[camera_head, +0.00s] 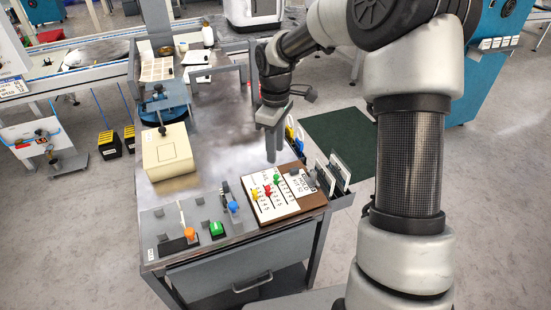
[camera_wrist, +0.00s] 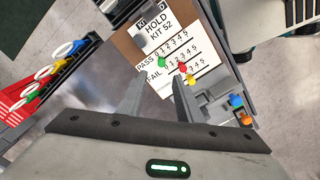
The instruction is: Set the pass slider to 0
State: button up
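A brown board (camera_head: 292,210) with a white printed sheet lies at the table's front right. In the wrist view the sheet (camera_wrist: 178,45) reads HOLD KIT 52, with PASS and FAIL rows numbered 0 to 5. A green knob (camera_wrist: 162,64) sits by the low-number end of the PASS row, near 0; its exact mark is unclear. A red knob (camera_wrist: 181,66) is near the FAIL row, and a yellow knob (camera_wrist: 190,81) is beyond it. My gripper (camera_wrist: 158,84) is open and empty, apart from the knobs. In the head view my gripper (camera_head: 271,158) points down behind the board.
Left of the board, a grey panel (camera_head: 165,218) carries orange, green and blue controls. A cream box (camera_head: 168,152) stands farther back. Upright card holders (camera_head: 339,172) line the table's right edge. The table surface (camera_head: 222,135) between box and gripper is clear.

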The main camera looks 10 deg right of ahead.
notch_tip(320, 180, up, 9)
jog(key=p, duration=0.1)
jog(key=shift+f+p, duration=0.15)
jog(key=shift+p, duration=0.15)
